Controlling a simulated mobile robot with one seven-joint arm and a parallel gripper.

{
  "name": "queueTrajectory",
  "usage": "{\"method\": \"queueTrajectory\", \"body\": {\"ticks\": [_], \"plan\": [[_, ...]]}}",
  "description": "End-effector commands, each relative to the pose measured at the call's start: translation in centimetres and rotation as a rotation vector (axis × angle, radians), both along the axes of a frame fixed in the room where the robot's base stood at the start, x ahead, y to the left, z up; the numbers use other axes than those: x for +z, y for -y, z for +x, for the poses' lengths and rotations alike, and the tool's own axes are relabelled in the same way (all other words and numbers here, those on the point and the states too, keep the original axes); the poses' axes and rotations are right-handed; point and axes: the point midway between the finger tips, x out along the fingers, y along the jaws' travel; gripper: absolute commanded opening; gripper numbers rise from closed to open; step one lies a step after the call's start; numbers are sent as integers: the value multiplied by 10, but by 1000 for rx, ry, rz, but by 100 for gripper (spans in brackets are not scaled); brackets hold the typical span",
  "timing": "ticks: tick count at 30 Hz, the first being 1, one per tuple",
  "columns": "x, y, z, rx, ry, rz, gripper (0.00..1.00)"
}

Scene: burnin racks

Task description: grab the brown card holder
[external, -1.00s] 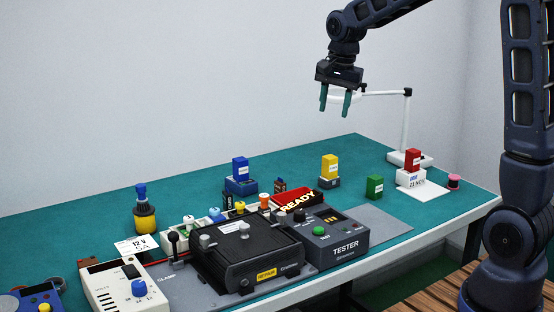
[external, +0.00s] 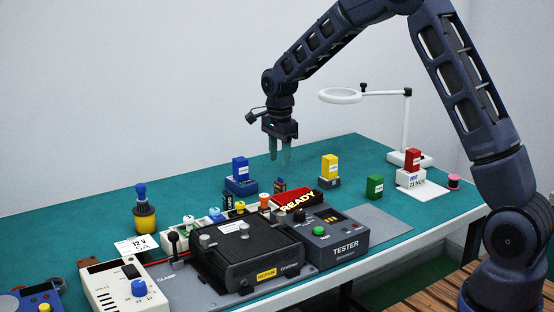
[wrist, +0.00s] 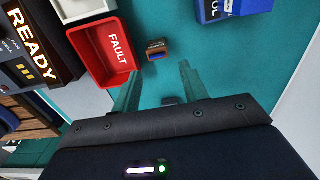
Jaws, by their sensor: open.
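The brown card holder (external: 280,186) is a small upright block with an orange-brown face, standing on the green table behind the READY sign. In the wrist view it (wrist: 158,56) lies just ahead of the fingertips, between their lines, beside the red FAULT bin. My gripper (external: 280,160) is open and empty, pointing down above the card holder and apart from it. Both green fingers of my gripper (wrist: 159,72) show in the wrist view with a clear gap between them.
The red FAULT bin (wrist: 85,66) is close left of the card holder in the wrist view. A blue block on a blue base (external: 240,187) and a yellow block (external: 329,166) stand to either side.

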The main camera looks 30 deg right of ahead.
Motion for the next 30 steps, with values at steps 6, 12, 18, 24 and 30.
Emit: {"method": "queueTrajectory", "body": {"ticks": [6, 12, 18, 24, 30], "plan": [[-27, 1, -1, 1, -3, -1, 44], [-50, 0, -1, 3, -3, -1, 44], [-62, 0, -2, 3, -2, 0, 44], [-88, 0, -5, 2, -3, 0, 44], [-104, 0, -4, 3, -1, 0, 44]]}}
